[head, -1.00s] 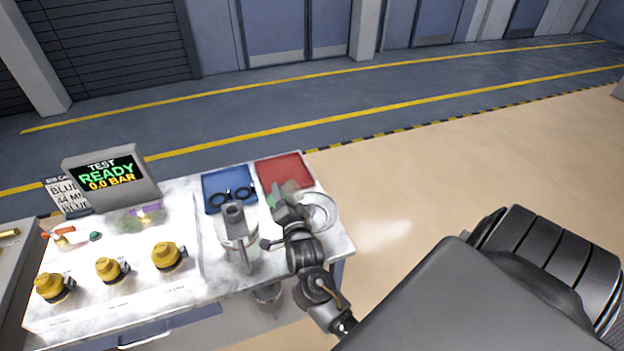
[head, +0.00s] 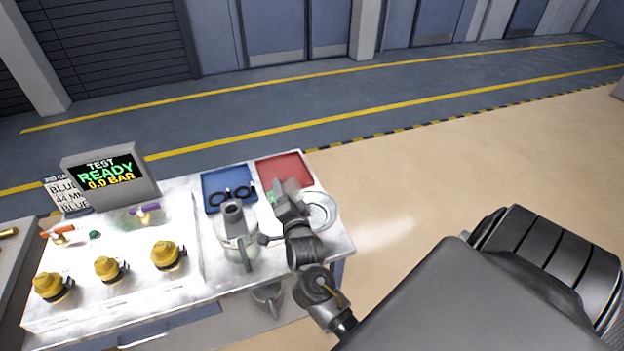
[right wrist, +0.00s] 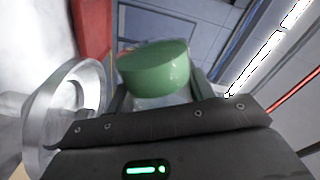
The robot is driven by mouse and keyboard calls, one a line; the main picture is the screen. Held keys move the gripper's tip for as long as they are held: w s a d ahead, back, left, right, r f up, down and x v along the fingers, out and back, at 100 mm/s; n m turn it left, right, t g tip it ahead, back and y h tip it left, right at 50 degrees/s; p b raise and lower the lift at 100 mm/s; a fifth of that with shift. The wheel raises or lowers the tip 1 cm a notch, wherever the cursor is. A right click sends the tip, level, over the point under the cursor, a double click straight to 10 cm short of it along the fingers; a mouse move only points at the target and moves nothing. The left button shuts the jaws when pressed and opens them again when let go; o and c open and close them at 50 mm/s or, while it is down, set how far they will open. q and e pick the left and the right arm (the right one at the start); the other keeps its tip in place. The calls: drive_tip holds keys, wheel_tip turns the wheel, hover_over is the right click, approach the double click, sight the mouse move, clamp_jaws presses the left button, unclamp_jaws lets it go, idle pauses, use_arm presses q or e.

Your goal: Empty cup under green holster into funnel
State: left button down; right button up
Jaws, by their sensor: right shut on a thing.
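In the right wrist view the green (right wrist: 153,68) shows between the fingers; the cup's lower part is mostly hidden. A round, pale, shiny rim that looks like the funnel (head: 321,208) is just right of the gripper. It also shows large at the left of the right wrist view (right wrist: 62,105), beside the cup. My left gripper is not in view.
A red tray (head: 284,164) and a blue tray (head: 216,182) with black ring handles lie at the table's back. A jug with a grey top (head: 234,215) stands left of my right gripper. Yellow knobs (head: 107,268) and a screen (head: 105,172) reading READY are at left.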

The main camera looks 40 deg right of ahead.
drive_tip(key=shift+d+f+m+b, duration=0.1)
drive_tip(key=shift+f+m+b, duration=0.3)
drive_tip(key=shift+m+b, duration=0.5)
idle(0.4)
drive_tip(key=shift+s+d+r+m, duration=0.2)
drive_tip(key=shift+d+m, duration=0.15)
drive_tip(key=shift+m, duration=0.05)
drive_tip(key=shift+s+d+r+m, duration=0.2)
drive_tip(key=shift+d+m, duration=0.1)
drive_tip(key=shift+m, duration=0.1)
idle(0.6)
drive_tip(key=shift+d+f+m+b, duration=0.25)
drive_tip(key=shift+f+m+b, duration=0.1)
drive_tip(key=shift+m+b, duration=0.45)
idle(0.6)
